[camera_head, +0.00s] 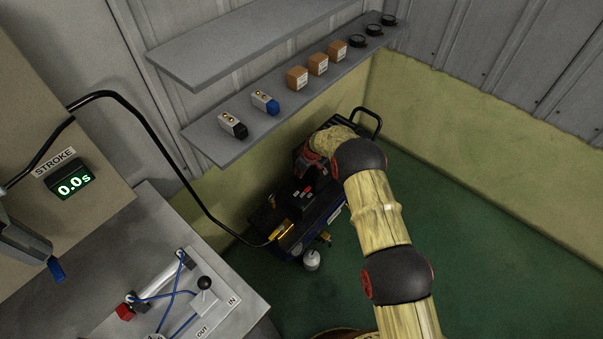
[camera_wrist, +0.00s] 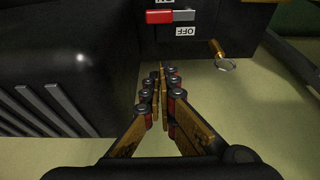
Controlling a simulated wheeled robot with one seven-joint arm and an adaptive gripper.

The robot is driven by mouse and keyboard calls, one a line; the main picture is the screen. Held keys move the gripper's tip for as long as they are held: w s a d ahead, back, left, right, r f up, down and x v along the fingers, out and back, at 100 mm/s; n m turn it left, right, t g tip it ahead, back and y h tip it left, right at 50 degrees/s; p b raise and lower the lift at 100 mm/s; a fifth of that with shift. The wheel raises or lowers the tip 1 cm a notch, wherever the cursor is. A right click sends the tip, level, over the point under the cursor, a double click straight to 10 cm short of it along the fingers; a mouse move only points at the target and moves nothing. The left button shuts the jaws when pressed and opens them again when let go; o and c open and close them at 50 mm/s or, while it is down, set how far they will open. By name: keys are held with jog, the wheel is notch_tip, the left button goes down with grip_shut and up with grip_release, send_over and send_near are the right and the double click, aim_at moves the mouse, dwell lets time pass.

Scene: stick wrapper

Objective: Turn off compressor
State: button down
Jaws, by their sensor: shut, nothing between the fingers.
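The compressor (camera_head: 318,212) is a dark machine with a handle on the floor by the wall in the head view; my arm covers part of it. In the wrist view its dark panel carries a red switch (camera_wrist: 160,16), with a grey part at its right end. A white OFF label (camera_wrist: 187,31) is just below the switch, and another label is cut off above it. My gripper (camera_wrist: 162,72) is shut and empty, its fingertips below the switch in the picture and apart from it in the image. I cannot tell their depth gap.
A black ribbed housing (camera_wrist: 65,75) fills the left of the wrist view, and a brass fitting with a ring (camera_wrist: 220,55) is right of the fingers. In the head view, a shelf (camera_head: 225,150) with small boxes hangs above the compressor. A workbench (camera_head: 150,225) stands left; green floor is clear right.

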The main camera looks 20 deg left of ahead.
aim_at(308, 190)
jog(key=shift+s+d+f+b, duration=0.15)
jog(key=shift+d+f+b, duration=0.25)
jog(key=shift+f, duration=0.5)
jog(key=shift+s+d+f+b, duration=0.1)
jog(key=shift+d+f+b, duration=0.25)
jog(key=shift+f, duration=0.6)
jog(key=shift+s+d+f+b, duration=0.15)
jog(key=shift+d+f+b, duration=0.1)
jog(key=shift+f+b, duration=0.5)
